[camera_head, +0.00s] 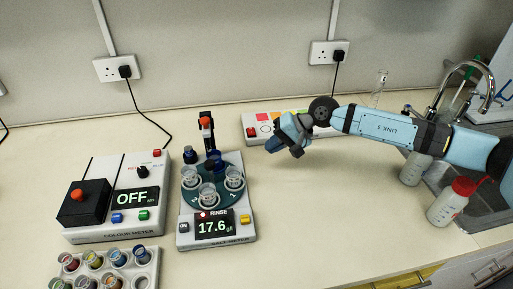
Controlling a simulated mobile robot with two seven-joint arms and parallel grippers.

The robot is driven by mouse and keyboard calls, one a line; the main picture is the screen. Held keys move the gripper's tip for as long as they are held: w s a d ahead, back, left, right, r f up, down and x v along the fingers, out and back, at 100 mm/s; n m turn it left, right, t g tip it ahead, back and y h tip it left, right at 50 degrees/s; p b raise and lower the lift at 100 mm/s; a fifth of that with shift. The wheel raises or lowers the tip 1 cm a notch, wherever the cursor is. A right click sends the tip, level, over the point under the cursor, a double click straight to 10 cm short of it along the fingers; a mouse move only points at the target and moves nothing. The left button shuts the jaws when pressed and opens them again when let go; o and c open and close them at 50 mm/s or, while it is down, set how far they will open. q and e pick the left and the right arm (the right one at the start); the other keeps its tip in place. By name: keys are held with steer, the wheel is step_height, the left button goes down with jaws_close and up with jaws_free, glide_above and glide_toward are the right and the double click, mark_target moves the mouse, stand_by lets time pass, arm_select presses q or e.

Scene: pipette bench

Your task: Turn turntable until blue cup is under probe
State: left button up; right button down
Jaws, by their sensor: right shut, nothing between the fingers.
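The dark green round turntable (212,205) sits on the salt meter (217,240), left of centre in the head view. Several clear cups stand on it, such as a front cup (207,192) and a right cup (235,177). A dark blue item (213,158), which looks like the blue cup, is at the back of the disc near the base of the probe stand (206,130). I cannot tell whether it is exactly under the probe. My right gripper (281,147) is shut and empty, right of the turntable and apart from it. My left gripper is out of view.
The salt meter display reads RINSE and 17.6. A colour meter (110,235) showing OFF stands left of it, with a tray of coloured cups (150,270) in front. A panel (255,131) lies behind my gripper. Bottles (450,203) and a sink are at the right. The front middle bench is clear.

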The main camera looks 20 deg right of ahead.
steer(key=p, duration=0.2)
glide_toward(226, 166)
steer(key=f, duration=0.2)
steer(key=a+f, duration=0.1)
steer(key=f, duration=0.1)
steer(key=shift+w+a+f, duration=0.1)
steer(key=shift+w+a, duration=0.05)
steer(key=shift+a, duration=0.05)
steer(key=shift+w+a, duration=0.25)
steer(key=shift+a, duration=0.25)
steer(key=shift+w+a, duration=0.2)
steer(key=shift+a, duration=0.3)
steer(key=shift+w+a+p, duration=0.2)
steer(key=shift+a+p, duration=0.1)
steer(key=shift+a, duration=0.2)
